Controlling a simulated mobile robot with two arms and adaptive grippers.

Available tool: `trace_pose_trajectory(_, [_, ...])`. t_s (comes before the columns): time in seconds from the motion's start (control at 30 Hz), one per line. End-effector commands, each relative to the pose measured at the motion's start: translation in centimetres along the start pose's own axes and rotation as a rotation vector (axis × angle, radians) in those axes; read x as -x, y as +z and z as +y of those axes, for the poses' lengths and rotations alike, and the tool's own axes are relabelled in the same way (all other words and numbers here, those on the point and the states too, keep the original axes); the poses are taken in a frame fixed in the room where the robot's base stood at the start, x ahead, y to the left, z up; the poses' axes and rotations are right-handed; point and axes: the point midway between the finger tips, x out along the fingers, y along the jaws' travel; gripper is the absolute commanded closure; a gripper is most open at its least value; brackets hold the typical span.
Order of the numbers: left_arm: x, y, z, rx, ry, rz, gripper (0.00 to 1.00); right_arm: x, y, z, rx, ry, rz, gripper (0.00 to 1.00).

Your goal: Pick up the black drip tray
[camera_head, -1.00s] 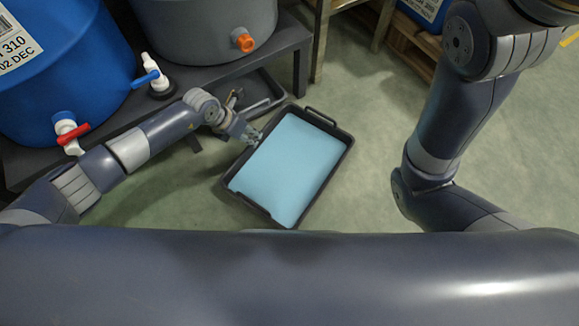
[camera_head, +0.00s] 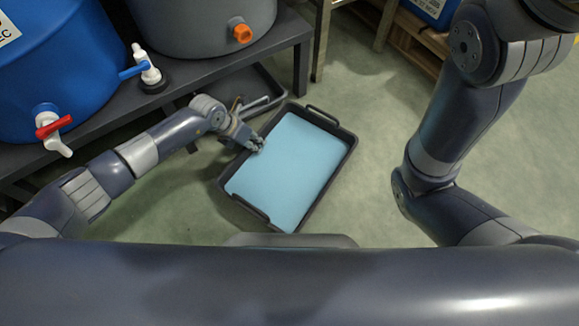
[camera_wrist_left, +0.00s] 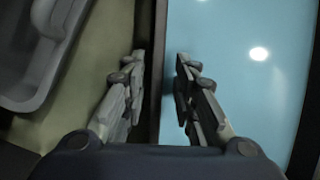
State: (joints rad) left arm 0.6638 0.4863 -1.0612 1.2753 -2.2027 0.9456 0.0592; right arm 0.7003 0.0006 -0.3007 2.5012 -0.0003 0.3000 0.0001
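The black drip tray (camera_head: 326,188) lies on the floor in the middle of the head view, with a light blue surface filling its inside. It has a handle at each short end. My left gripper (camera_head: 254,142) is at the tray's left long side. In the left wrist view the gripper (camera_wrist_left: 160,64) is open, one finger on each side of the tray's dark wall (camera_wrist_left: 157,30). The right finger is over the blue; the left finger is outside. I cannot tell whether either finger touches. My right arm shows at the right; its gripper is out of view.
A second dark tray (camera_head: 262,110) lies close by, partly under the low dark bench (camera_head: 190,92); it also shows in the left wrist view (camera_wrist_left: 40,88). A blue barrel (camera_head: 60,70) and a grey one (camera_head: 200,30) with taps stand on the bench. Floor to the right is clear.

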Motion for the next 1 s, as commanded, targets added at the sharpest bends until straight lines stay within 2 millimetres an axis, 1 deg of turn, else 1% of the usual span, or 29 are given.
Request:
trace_pose_trajectory(0.07, [0.1,0.0,0.0,0.000,0.000,0.000,0.73,-0.1,0.0,0.0,0.000,0.000,0.000,0.75])
trace_pose_trajectory(0.1, [0.1,0.0,0.0,0.000,0.000,0.000,0.76,-0.1,0.0,0.0,0.000,0.000,0.000,0.75])
trace_pose_trajectory(0.17, [0.1,0.0,0.0,0.000,0.000,0.000,0.89,-0.1,0.0,0.0,0.000,0.000,0.000,0.75])
trace_pose_trajectory(0.2, [0.1,0.0,0.0,0.000,0.000,0.000,0.98,-0.1,0.0,0.0,0.000,0.000,0.000,0.75])
trace_pose_trajectory(0.23, [0.1,0.0,0.0,0.000,0.000,0.000,1.00,-0.1,0.0,0.0,0.000,0.000,0.000,0.75])
trace_pose_trajectory(0.77, [0.3,0.2,0.0,0.001,-0.001,-0.004,1.00,-0.1,0.1,0.1,0.000,0.000,-0.001,0.75])
trace_pose_trajectory(1.0, [1.1,0.5,0.5,0.004,0.001,-0.003,1.00,-0.8,0.4,0.2,0.000,0.000,-0.002,0.75])
